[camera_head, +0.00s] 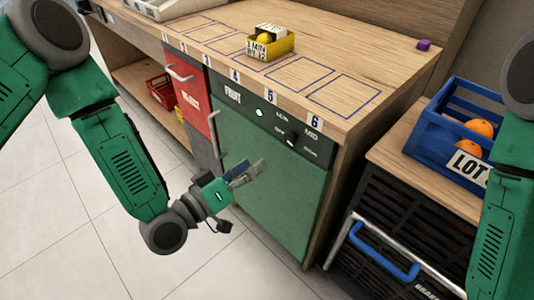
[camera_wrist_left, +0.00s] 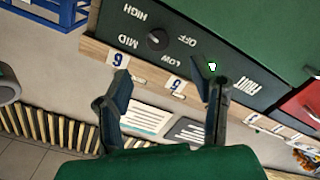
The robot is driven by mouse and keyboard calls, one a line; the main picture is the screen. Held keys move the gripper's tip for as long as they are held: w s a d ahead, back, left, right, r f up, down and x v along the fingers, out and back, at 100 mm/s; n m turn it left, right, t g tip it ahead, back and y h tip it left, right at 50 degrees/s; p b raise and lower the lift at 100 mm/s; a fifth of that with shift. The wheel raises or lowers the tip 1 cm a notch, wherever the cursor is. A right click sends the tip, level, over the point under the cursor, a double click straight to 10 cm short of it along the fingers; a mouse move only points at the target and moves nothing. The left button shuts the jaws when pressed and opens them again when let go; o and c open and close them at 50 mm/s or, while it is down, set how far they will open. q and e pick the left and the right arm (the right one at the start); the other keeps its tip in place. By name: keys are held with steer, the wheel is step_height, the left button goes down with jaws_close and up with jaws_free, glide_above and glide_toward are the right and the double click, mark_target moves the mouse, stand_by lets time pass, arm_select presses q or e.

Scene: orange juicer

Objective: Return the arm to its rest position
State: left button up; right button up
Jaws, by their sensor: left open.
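My left arm comes in from the left in the head view, bent at the elbow. Its gripper (camera_head: 247,174) hangs in front of the green cabinet door (camera_head: 268,175), with nothing visible in its jaws. In the left wrist view the two dark fingers of my left gripper (camera_wrist_left: 163,88) are spread apart and empty. Behind them, upside down, is the green front marked FRUIT, with a dark knob (camera_wrist_left: 157,39) and a lit green indicator (camera_wrist_left: 211,65). My right arm shows as a green link at the right edge of the head view; its gripper is out of view.
A yellow box (camera_head: 283,46) with yellow fruit stands on the wooden counter (camera_head: 397,57) near slot 4. A blue crate (camera_head: 428,135) with oranges stands at right, above a dark unit with a blue handle (camera_head: 383,255). A red drawer (camera_head: 190,92) is left of the green door. The tiled floor is open.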

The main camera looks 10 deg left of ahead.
arm_select(q)
steer(key=shift+s+a, duration=0.4)
steer(key=shift+s, duration=0.15)
steer(key=s+a+f+m+g+y+p, duration=0.1)
steer(key=s+a+f+g+y, duration=0.25)
steer(key=s+f, duration=0.3)
steer(key=s+a+f+m+g+y+p, duration=0.1)
steer(key=s+a+f+g+y, duration=0.2)
steer(key=s+f+g, duration=0.35)
steer(key=s+a+f+g+y, duration=0.3)
steer(key=s+a+g+y, duration=0.1)
steer(key=s+a, duration=0.6)
steer(key=shift+f+n, duration=0.15)
steer(key=shift+n, duration=0.25)
steer(key=shift+s, duration=0.1)
